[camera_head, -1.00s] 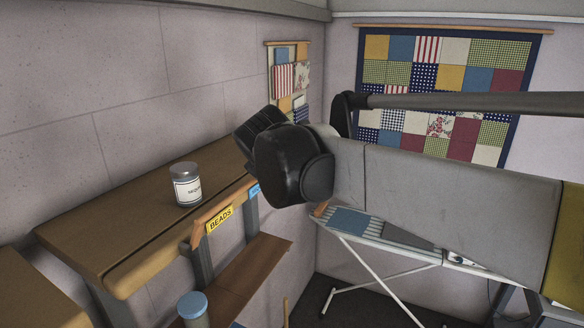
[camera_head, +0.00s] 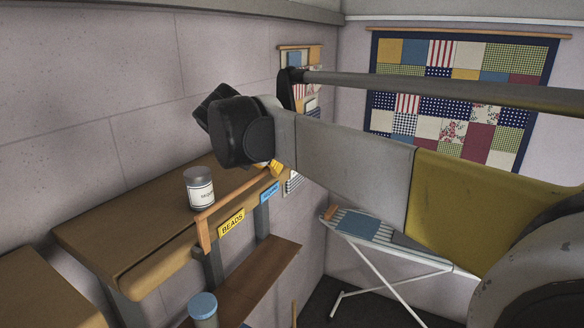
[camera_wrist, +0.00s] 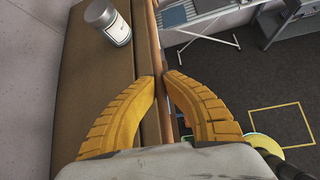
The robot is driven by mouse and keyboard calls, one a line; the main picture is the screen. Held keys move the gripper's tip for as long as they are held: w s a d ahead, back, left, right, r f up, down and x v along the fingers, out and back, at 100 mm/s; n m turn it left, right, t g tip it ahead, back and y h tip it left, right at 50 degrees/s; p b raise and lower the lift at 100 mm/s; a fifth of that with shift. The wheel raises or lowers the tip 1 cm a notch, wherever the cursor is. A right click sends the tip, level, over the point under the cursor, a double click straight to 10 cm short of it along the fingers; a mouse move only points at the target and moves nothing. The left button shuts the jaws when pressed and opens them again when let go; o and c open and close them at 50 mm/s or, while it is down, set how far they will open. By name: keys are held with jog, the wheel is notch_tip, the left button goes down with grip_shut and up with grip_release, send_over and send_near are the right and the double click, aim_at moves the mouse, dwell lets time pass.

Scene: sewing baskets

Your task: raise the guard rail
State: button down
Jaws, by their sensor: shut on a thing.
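The guard rail (camera_head: 228,203) is a thin wooden strip along the front edge of the brown shelf (camera_head: 130,232). In the head view it stands above the shelf's front edge, with an end post at its near end. My gripper (camera_wrist: 163,78) shows in the wrist view as two yellow fingers, one on each side of the rail (camera_wrist: 158,35), shut on it. In the head view only a bit of yellow finger (camera_head: 276,168) shows below my black wrist, at the rail's far part. The exact contact is partly hidden there.
A labelled jar (camera_head: 199,188) stands upright on the shelf behind the rail. A yellow BEADS label (camera_head: 231,223) and a blue label (camera_head: 270,193) hang on the front. A lower shelf (camera_head: 258,270) and a blue-lidded container (camera_head: 203,308) are below. An ironing board (camera_head: 365,228) stands right.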

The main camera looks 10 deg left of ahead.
jog(key=shift+s+f, duration=0.1)
jog(key=shift+f, duration=0.15)
jog(key=c, duration=1.5)
grip_release()
jog(key=shift+a, duration=0.15)
jog(key=shift+o, duration=0.2)
jog(key=shift+a, duration=0.2)
jog(key=shift+d+r, duration=0.2)
jog(key=v, duration=1.1)
jog(key=shift+s+a+r, duration=0.2)
jog(key=shift+s, duration=0.1)
